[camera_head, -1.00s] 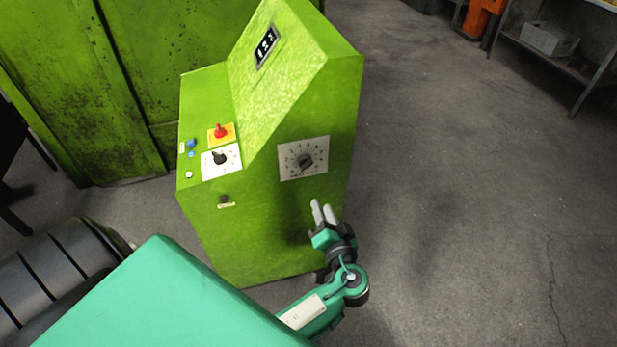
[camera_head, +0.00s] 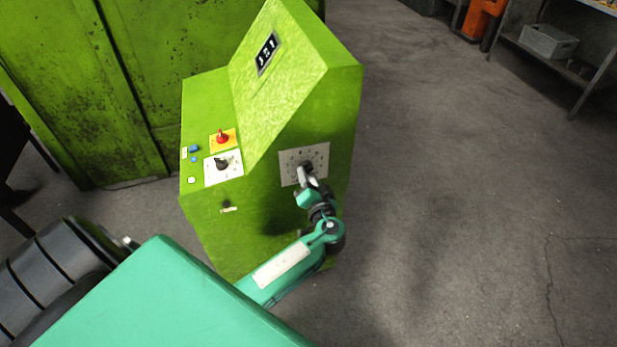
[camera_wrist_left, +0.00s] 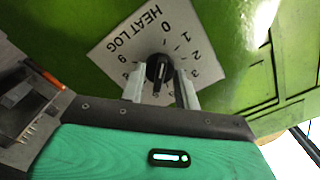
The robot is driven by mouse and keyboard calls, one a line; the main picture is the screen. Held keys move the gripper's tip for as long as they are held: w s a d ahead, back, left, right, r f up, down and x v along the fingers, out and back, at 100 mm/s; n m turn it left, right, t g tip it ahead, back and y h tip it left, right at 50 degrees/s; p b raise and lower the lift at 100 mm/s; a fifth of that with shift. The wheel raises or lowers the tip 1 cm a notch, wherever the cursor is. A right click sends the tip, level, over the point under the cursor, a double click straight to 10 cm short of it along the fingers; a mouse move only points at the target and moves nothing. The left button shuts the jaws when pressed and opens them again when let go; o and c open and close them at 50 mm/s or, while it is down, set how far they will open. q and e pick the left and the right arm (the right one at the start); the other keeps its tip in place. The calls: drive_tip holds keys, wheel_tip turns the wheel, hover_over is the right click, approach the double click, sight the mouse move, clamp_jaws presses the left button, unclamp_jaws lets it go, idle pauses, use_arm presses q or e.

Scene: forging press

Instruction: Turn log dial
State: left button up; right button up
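The log dial is a black knob on a white square plate (camera_head: 290,168) on the green cabinet's front right face. In the left wrist view the knob (camera_wrist_left: 158,69) sits on the plate (camera_wrist_left: 112,55), marked "HEAT LOG" with digits around it. My left gripper (camera_head: 308,174) is at the dial and partly covers it. In the left wrist view its two pale fingers (camera_wrist_left: 160,84) stand on either side of the knob's black grip, with narrow gaps showing; contact is not clear. My right gripper is not in view.
The green cabinet (camera_head: 260,215) carries a red knob (camera_head: 222,137) on yellow, a second black dial (camera_head: 222,163), small buttons and a display (camera_head: 267,53). A green metal wall stands behind left. A shelf with a grey crate (camera_head: 549,40) is far right. The floor right is clear.

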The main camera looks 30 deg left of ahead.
use_arm(q)
clamp_jaws()
drive_tip(key=shift+m, duration=0.3)
drive_tip(key=shift+s+r+m+p, duration=0.1)
drive_tip(key=shift+m+p, duration=1.05)
drive_tip(key=shift+m, duration=1.7)
drive_tip(key=shift+r+m+p, duration=0.1)
drive_tip(key=shift+m+p, duration=1)
drive_tip(key=shift+m, duration=1.75)
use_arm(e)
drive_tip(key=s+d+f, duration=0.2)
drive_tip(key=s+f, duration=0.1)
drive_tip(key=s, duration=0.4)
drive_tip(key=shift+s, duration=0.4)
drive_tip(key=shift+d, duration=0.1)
